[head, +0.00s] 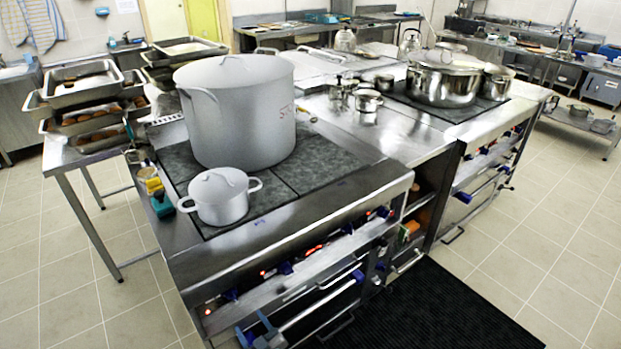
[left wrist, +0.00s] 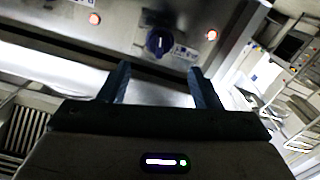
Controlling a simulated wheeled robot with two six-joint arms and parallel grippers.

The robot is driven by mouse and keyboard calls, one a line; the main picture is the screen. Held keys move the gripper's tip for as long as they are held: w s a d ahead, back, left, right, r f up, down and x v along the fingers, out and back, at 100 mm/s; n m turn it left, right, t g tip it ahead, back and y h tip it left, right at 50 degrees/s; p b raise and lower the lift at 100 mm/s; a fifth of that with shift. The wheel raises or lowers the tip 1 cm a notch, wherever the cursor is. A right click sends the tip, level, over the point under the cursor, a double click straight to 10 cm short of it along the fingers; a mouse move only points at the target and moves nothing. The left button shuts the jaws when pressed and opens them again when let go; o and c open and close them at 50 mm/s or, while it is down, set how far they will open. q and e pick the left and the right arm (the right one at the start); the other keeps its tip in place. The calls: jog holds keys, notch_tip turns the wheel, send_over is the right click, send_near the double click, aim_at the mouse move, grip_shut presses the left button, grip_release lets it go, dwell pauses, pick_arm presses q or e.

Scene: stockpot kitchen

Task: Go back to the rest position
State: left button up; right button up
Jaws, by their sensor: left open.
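My left gripper (head: 258,334) shows at the bottom of the head view, low in front of the stove (head: 290,270). In the left wrist view my left gripper (left wrist: 158,78) has its two dark blue fingers spread apart with nothing between them. Beyond the fingertips is the stove's front panel with a blue knob (left wrist: 159,42) and lit red lamps. The fingers appear apart from the knob. My right gripper is in neither view.
A large grey stockpot (head: 240,115) and a small lidded pot (head: 220,196) stand on the near stove top. A steel pot (head: 443,82) stands on the far stove. A black mat (head: 430,310) lies on the floor in front. Open tiled floor (head: 560,230) lies at the right.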

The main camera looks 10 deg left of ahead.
pick_arm(q)
jog(key=s+d+f+m+h, duration=0.2)
jog(key=s+f+m+h, duration=0.4)
jog(key=f, duration=0.5)
jog(key=s+d+f+m+h, duration=0.1)
jog(key=s+f+m+h, duration=0.35)
jog(key=s+f, duration=0.5)
jog(key=s+a+f+m+g, duration=0.1)
jog(key=s+a+f+g, duration=0.1)
jog(key=s, duration=0.7)
jog(key=s+a+f+g+h+b, duration=0.1)
jog(key=s+f+g, duration=0.4)
jog(key=s, duration=0.5)
jog(key=s+a+f+m+g+h, duration=0.1)
jog(key=s+a+f+g, duration=0.2)
jog(key=s+f, duration=0.3)
jog(key=s, duration=0.3)
jog(key=shift+s+f+m+g, duration=0.3)
jog(key=shift+s+f+m, duration=0.05)
jog(key=shift+f, duration=0.05)
